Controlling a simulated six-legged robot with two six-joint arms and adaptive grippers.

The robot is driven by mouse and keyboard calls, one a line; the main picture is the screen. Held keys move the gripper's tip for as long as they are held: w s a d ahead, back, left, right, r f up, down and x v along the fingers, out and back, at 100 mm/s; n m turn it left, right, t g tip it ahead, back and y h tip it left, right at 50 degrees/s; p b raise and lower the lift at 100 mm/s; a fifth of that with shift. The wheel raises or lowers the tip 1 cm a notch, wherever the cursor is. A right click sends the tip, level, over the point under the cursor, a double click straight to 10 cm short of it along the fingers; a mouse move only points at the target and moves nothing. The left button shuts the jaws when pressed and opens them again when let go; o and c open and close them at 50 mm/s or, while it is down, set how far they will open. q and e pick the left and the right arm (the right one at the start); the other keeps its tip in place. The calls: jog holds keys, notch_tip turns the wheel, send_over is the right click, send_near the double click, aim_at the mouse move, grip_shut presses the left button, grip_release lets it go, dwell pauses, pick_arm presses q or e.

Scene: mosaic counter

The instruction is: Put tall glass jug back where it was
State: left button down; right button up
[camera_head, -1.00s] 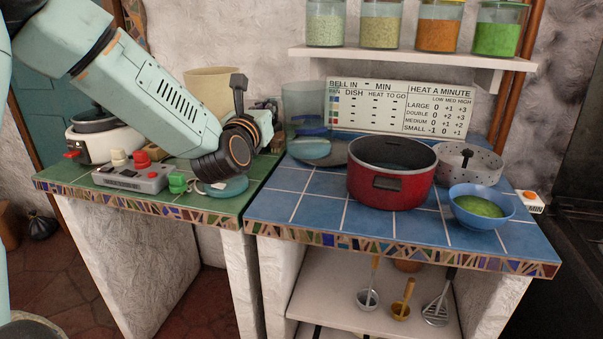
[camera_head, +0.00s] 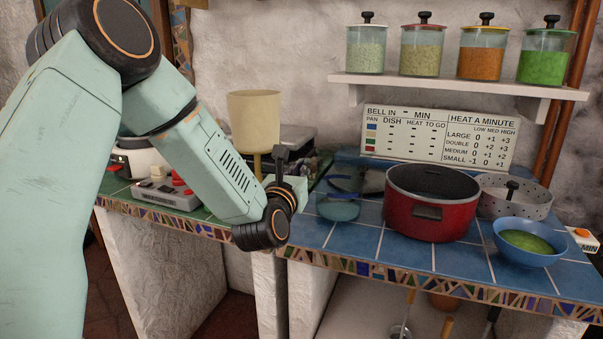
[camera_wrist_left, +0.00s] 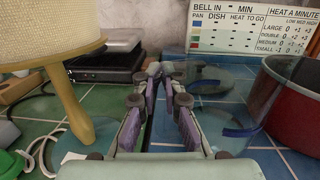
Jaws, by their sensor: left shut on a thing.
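My left gripper (camera_head: 287,170) reaches over the counter near the seam between the green and blue tiles. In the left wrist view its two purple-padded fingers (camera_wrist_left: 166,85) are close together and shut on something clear. I take this to be the tall glass jug (camera_wrist_left: 225,105); bluish see-through glass with a dark blue curve shows just right of the fingers. The jug's outline is faint, and I cannot tell its tilt or whether it touches the counter. My right gripper is not in view.
A red pot (camera_head: 432,215), a grey colander (camera_head: 515,200) and a blue bowl (camera_head: 530,243) stand to the right. A beige cup on a stand (camera_head: 254,115) rises at left. A shelf (camera_head: 455,88) with jars hangs above.

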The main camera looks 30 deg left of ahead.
pick_arm(q)
jog(key=shift+f+b, duration=0.3)
jog(key=shift+f, duration=0.1)
jog(key=c, duration=1.4)
grip_release()
jog(key=shift+w+a+f, duration=0.1)
jog(key=shift+a, duration=0.05)
jog(key=shift+c, duration=0.2)
jog(key=r+p+v, duration=0.1)
jog(key=v, duration=1.1)
jog(key=shift+f, duration=0.25)
